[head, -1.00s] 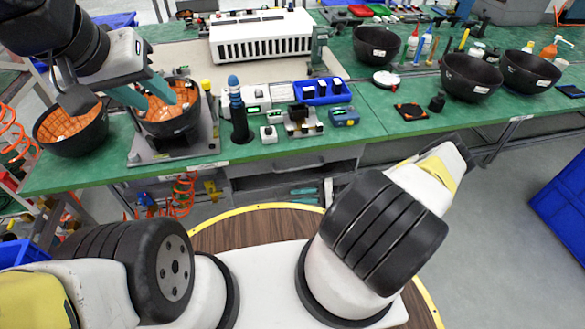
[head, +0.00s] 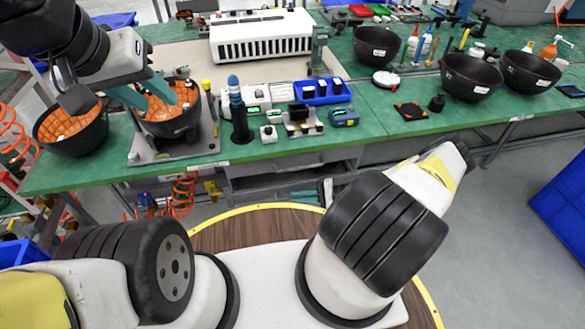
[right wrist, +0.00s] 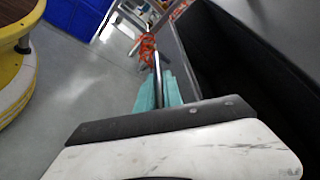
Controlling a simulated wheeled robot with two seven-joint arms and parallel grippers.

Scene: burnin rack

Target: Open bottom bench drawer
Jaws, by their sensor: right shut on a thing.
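The bench drawers show under the green bench in the head view, and the lower drawer (head: 262,186) is partly hidden by my base and right arm. In the right wrist view, a grey drawer front (right wrist: 180,62) has a dark cavity to its right, so this drawer appears at least partly open. My right gripper (right wrist: 157,88) is shut on the drawer's metal handle bar, with teal fingers either side of it. In the head view only its teal fingers (head: 304,191) show beside the drawer. My left gripper (head: 160,97) is open above the bench, over a black bowl with orange lining.
Two black bowls with orange lining (head: 70,130) sit at the bench's left. A bottle, small devices and a blue bin (head: 322,93) stand along the front edge. Blue crates (head: 562,205) stand at right. Orange coiled hoses (head: 182,192) hang below the bench. Floor at right is clear.

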